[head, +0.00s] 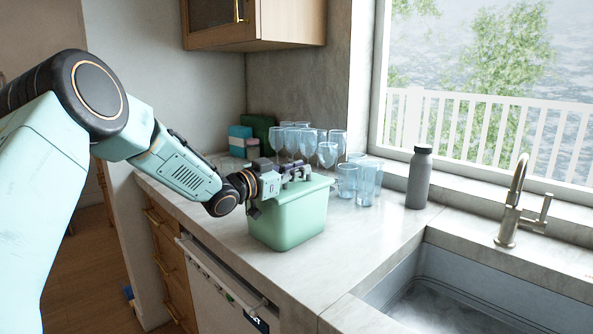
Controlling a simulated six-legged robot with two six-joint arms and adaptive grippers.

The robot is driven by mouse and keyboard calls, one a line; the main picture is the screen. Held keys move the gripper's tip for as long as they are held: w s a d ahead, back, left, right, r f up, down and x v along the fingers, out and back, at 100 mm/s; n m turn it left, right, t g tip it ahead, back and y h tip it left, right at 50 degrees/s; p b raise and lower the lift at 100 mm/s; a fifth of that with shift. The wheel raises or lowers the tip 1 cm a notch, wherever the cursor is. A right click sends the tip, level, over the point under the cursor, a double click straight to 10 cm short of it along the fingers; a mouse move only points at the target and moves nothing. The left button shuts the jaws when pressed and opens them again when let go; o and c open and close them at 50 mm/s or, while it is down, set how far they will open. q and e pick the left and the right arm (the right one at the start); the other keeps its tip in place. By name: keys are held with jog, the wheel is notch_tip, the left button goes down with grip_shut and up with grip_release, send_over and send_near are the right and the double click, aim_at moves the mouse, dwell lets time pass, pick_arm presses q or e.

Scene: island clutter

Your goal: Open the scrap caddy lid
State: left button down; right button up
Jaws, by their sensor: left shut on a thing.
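The scrap caddy (290,222) is a green, box-shaped bin upright on the counter in the head view. Its lid (318,184) lies level across the top, partly hidden by my left gripper. My left gripper (296,175) reaches in from the left at the caddy's top. It is shut on a part at the lid, most likely its handle; the fingers hide the exact contact. My right gripper is out of the head view.
Several wine glasses (327,154) stand close behind the caddy, with blue tumblers (347,180) to its right. A grey bottle (419,177) stands by the window. The sink (440,285) and faucet (513,205) are at right. The counter (340,250) in front is clear.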

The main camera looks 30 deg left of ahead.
pick_arm(q)
jog(key=shift+f, duration=0.1)
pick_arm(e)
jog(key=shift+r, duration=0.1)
pick_arm(q)
jog(key=shift+a+p, duration=0.1)
jog(key=shift+p, duration=0.25)
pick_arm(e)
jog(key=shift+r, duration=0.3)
pick_arm(q)
jog(key=shift+r+n, duration=0.3)
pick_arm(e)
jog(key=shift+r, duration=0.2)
